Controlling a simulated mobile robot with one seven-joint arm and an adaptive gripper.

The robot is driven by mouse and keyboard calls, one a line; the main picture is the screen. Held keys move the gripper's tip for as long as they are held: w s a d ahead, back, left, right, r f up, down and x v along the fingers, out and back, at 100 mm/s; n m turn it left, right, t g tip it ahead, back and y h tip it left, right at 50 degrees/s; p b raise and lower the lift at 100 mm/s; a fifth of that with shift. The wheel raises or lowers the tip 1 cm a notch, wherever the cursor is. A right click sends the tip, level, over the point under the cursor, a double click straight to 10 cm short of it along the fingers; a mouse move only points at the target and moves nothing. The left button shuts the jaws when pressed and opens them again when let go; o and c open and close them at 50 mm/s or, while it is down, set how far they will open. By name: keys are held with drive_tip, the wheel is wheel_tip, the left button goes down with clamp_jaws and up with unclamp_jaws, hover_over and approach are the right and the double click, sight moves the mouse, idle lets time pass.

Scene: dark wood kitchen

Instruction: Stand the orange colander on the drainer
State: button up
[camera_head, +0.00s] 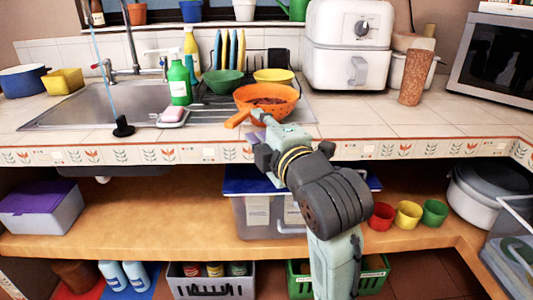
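The orange colander (270,93) is upright, at the front right edge of the black wire drainer (207,95). Its orange handle (238,118) points to the front left. Whether its base rests on the drainer or is held above it cannot be told. My gripper (258,117) is at the colander's near side, close to the handle and rim. A green bowl (224,82), a yellow bowl (273,76) and several upright plates (230,50) are on the drainer behind the colander.
A green soap bottle (179,82) and a soap dish (173,116) stand left of the drainer, by the sink (90,104). A white air fryer (347,45) stands at right. The counter (350,115) right of the colander is clear.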

drive_tip(key=shift+v, duration=1.5)
